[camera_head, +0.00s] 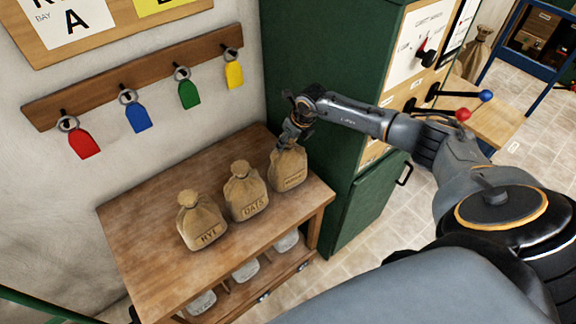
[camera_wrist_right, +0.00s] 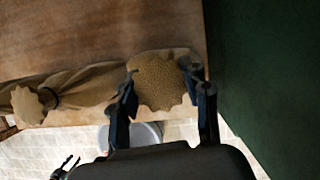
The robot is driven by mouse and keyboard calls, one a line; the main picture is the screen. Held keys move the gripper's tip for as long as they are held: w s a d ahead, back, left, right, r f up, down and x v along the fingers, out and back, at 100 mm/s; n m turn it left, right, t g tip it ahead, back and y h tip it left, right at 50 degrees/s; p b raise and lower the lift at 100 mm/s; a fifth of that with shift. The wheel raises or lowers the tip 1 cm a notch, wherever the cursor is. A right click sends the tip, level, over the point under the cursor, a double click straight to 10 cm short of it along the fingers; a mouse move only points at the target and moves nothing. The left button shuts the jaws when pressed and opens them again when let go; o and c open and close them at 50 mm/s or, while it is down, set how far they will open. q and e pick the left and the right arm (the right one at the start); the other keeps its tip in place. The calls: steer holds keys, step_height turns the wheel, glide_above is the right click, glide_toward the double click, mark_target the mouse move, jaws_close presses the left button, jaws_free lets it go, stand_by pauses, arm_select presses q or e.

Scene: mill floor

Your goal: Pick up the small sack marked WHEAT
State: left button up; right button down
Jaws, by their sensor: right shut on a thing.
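Three small tan sacks stand in a row on the wooden bench (camera_head: 150,215). The left one is marked RYE (camera_head: 203,224) and the middle one OATS (camera_head: 246,193). The lettering on the right-hand sack (camera_head: 289,172) is too small to read surely. My right gripper (camera_head: 290,142) is shut on the neck of this right-hand sack from above. In the right wrist view the gripped top of the sack (camera_wrist_right: 160,80) shows between the two fingers. The sack appears upright at the bench's right end. A dark forked shape in the lower left of the wrist view may be my left gripper (camera_wrist_right: 68,168).
A green cabinet (camera_head: 310,70) stands close to the right of the gripped sack. Its panel has levers with a red (camera_head: 463,114) and a blue knob (camera_head: 487,95). Coloured tags hang on a wall rack (camera_head: 150,75) behind.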

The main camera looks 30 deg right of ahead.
steer(key=shift+w+r, duration=0.15)
steer(key=shift+r, duration=0.1)
